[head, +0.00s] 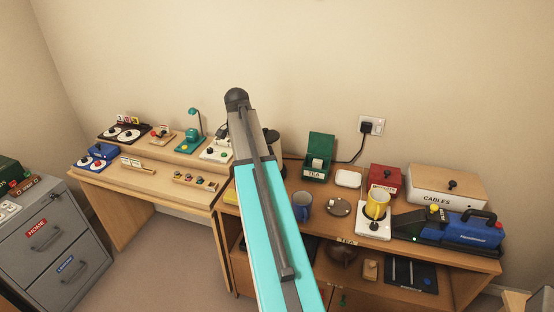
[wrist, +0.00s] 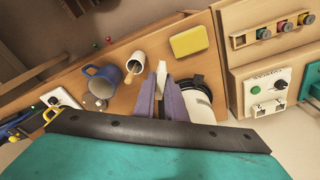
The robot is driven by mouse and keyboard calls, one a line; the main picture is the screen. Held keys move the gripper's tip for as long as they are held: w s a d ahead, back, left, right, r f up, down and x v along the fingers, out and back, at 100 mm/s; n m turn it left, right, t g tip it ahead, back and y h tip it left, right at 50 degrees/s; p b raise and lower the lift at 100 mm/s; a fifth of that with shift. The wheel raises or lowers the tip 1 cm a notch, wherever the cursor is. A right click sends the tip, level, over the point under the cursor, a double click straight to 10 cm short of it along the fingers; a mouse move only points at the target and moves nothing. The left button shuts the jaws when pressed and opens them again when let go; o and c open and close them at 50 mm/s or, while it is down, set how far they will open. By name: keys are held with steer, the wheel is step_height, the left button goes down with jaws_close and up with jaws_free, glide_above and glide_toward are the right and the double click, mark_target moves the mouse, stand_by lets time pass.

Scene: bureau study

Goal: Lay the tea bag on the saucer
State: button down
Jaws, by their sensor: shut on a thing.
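In the wrist view my gripper (wrist: 168,95) is shut on a small pale piece (wrist: 162,75), seemingly the tea bag, which sticks out past the fingertips. It is held above the wooden desk, right of a white cup. In the head view my arm hides the gripper and the tea bag. A round brown-grey dish (head: 339,207), probably the saucer, lies right of the blue mug (head: 302,205). Something small and dark shows at its middle. It also shows partly in the wrist view (wrist: 94,102), beside the mug.
The green TEA box (head: 318,165) stands open at the back. A white square dish (head: 348,178) lies beside it. A yellow mug (head: 377,203) stands on a white device. The white cup (wrist: 140,63) with a wooden stick and a yellow block (wrist: 190,41) are near my gripper.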

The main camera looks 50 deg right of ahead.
steer(key=w+a+f+n+b, duration=0.1)
steer(key=a+n, duration=0.8)
steer(key=a, duration=1.1)
steer(key=w+a+f+n+t+y+b, duration=0.1)
steer(key=w+a+f+n+b, duration=0.1)
steer(key=a+n, duration=0.8)
steer(key=shift+w+a+f+t+b, duration=0.15)
steer(key=shift+w+a+t+b, duration=0.4)
steer(key=shift+a, duration=4.3)
steer(key=shift+w+d+g, duration=0.1)
steer(key=shift+w+g, duration=0.05)
steer(key=shift+g, duration=0.1)
